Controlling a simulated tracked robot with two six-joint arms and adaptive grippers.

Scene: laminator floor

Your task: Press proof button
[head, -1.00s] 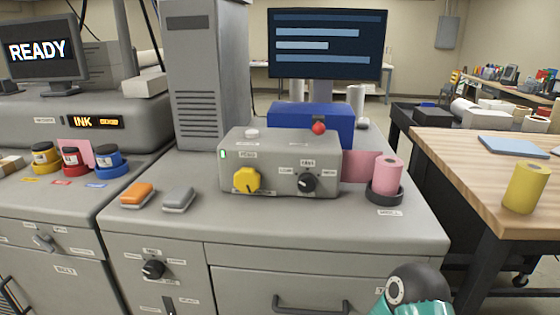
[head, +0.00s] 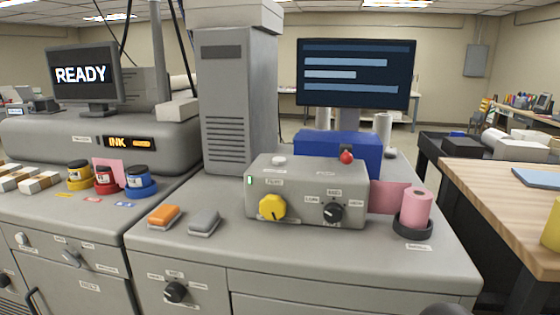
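A grey control box (head: 307,201) sits on the grey cabinet top in the middle of the head view. A round white button (head: 279,160) is on its top left. A yellow knob (head: 272,207) and a black knob (head: 333,212) are on its front, with small labels too small to read surely. A green light (head: 250,181) glows at its left edge. A red round knob (head: 346,157) shows above the box's right rear, in front of a blue box (head: 337,147). Which button is the proof button cannot be read. Neither gripper shows.
An orange block (head: 164,215) and a grey block (head: 204,222) lie left of the control box. A pink roll (head: 416,207) stands in a dark holder at its right. Ink jars (head: 106,180) stand further left. A monitor (head: 357,74) rises behind.

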